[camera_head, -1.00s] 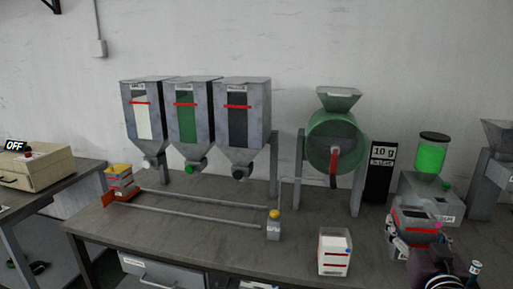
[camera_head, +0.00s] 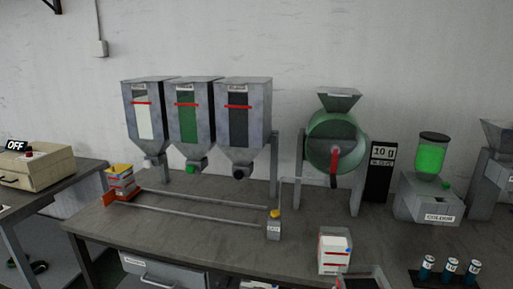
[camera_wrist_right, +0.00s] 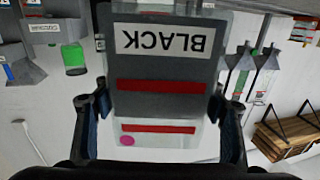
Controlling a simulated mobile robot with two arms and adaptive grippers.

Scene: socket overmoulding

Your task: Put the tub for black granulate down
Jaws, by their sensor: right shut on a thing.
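The tub for black granulate (camera_wrist_right: 160,70) fills the middle of the right wrist view, upside down in that picture. It is clear-walled with a BLACK label, two red bands and a pink dot, and dark material fills much of it. My right gripper (camera_wrist_right: 158,112) is shut on it, one finger on each side. In the head view a dark-filled tub (camera_head: 362,283), apparently the same one, shows only its top at the bottom edge. Its base and what lies under it are hidden. My left gripper is in neither current view.
A white tub with red bands and a blue dot (camera_head: 334,252) stands on the bench (camera_head: 190,230) just behind the held tub. Three small bottles (camera_head: 450,268) stand at the right. Hoppers (camera_head: 190,120), a green drum (camera_head: 333,142) and a COLOUR unit (camera_head: 428,205) line the back.

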